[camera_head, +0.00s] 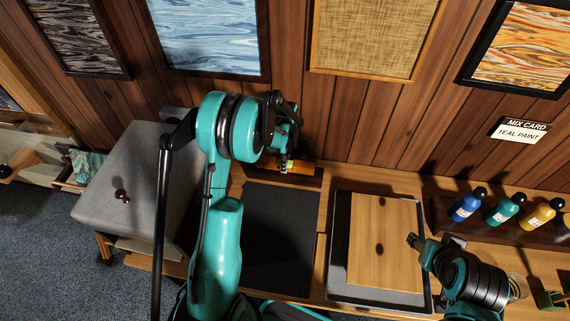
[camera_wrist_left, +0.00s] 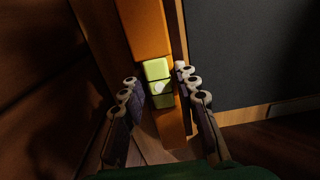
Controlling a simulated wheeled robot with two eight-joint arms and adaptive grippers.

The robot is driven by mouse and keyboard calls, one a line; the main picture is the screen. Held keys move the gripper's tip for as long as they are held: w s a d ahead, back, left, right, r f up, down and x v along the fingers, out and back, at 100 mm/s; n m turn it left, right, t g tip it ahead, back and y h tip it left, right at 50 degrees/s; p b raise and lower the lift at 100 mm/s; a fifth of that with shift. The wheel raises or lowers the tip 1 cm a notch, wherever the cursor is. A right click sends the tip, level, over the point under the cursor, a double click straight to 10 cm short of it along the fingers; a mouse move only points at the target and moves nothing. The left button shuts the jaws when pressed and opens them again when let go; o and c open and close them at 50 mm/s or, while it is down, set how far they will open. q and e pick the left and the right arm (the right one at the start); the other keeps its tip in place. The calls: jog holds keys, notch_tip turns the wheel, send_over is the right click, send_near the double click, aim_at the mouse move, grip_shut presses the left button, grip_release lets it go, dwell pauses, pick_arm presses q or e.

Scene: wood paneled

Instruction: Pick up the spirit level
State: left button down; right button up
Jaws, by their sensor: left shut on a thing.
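The spirit level is an orange bar with a yellow-green vial block. In the head view the spirit level (camera_head: 303,168) shows only in part, by the back wall behind my left gripper (camera_head: 285,163). In the left wrist view the spirit level (camera_wrist_left: 146,30) runs between the two fingers of my left gripper (camera_wrist_left: 157,77), which is shut on it around the vial. Whether it is clear of its support is hard to tell. My right gripper (camera_head: 415,241) is at the lower right, beside a wooden board, away from the level; its finger opening is unclear.
A black mat (camera_head: 270,235) lies on the bench in front of the level. A wooden board (camera_head: 385,225) lies on a dark tray right of it. Paint bottles (camera_head: 503,208) stand on a rack at the right. A grey-topped block (camera_head: 125,170) is at the left.

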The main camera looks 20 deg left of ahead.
pick_arm(q)
jog(key=r, duration=0.1)
jog(key=d+r, duration=0.1)
jog(key=r, duration=0.2)
jog(key=shift+s+d+r, duration=0.1)
jog(key=shift+s+d, duration=0.05)
jog(key=shift+s, duration=0.1)
jog(key=s+d+r+p, duration=0.1)
jog(key=s+d+r, duration=0.3)
jog(key=d, duration=0.5)
notch_tip(320, 180, up, 2)
jog(key=shift+s+d+r, duration=0.1)
jog(key=shift+s+d, duration=0.05)
jog(key=shift+d, duration=0.05)
